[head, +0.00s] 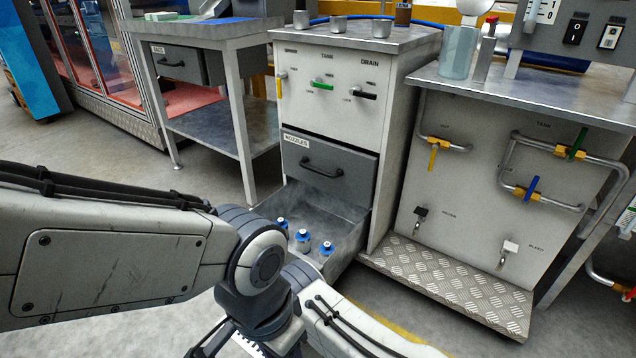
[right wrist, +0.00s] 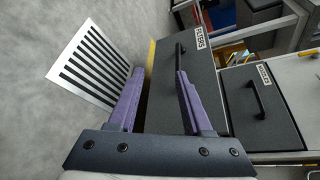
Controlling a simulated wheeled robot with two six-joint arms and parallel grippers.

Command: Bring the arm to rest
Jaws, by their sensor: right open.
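One arm (head: 110,250) of mine comes in from the left in the head view, bends at a dark round joint and runs off the bottom edge. Its gripper is out of the picture. My right gripper (right wrist: 158,78) shows in the right wrist view with two purple fingers spread apart and nothing held between them. Beyond them is a dark grey drawer front (right wrist: 160,110) with a black bar handle (right wrist: 178,58). The right fingertip appears close to that handle; I cannot tell whether they touch.
In the head view, a pulled-out drawer (head: 345,208) holds blue-capped bottles (head: 302,240), beneath a shut drawer labelled NOZZLES (head: 345,160). A bench with valves (head: 480,180) stands right. A striped panel (right wrist: 92,68) lies on the floor, left of the right gripper.

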